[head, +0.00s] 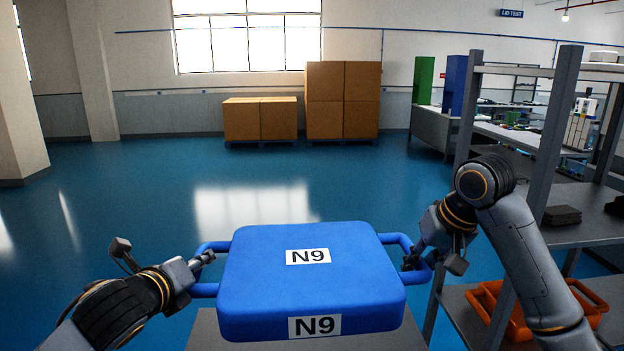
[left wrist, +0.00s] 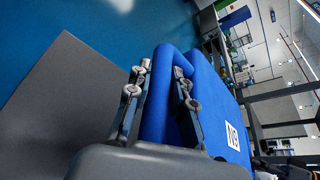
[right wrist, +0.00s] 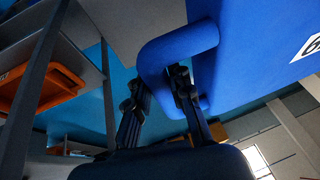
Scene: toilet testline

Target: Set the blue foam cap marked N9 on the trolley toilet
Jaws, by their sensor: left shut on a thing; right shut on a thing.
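The blue foam cap (head: 310,283) is marked N9 on its top and front side and has a looped handle on each side. It is held roughly level in front of me. My left gripper (head: 205,262) is shut on the cap's left handle; the left wrist view shows the fingers (left wrist: 160,100) on either side of that handle. My right gripper (head: 415,262) is shut on the right handle, which also shows in the right wrist view (right wrist: 165,55). The trolley toilet is not recognisable in any view.
A grey flat surface (head: 203,335) lies below the cap. A grey shelf rack (head: 548,140) stands close on the right, beside my right arm, with an orange crate (head: 487,300) on its low shelf. Cardboard boxes (head: 342,100) stand at the far wall. The blue floor ahead and left is clear.

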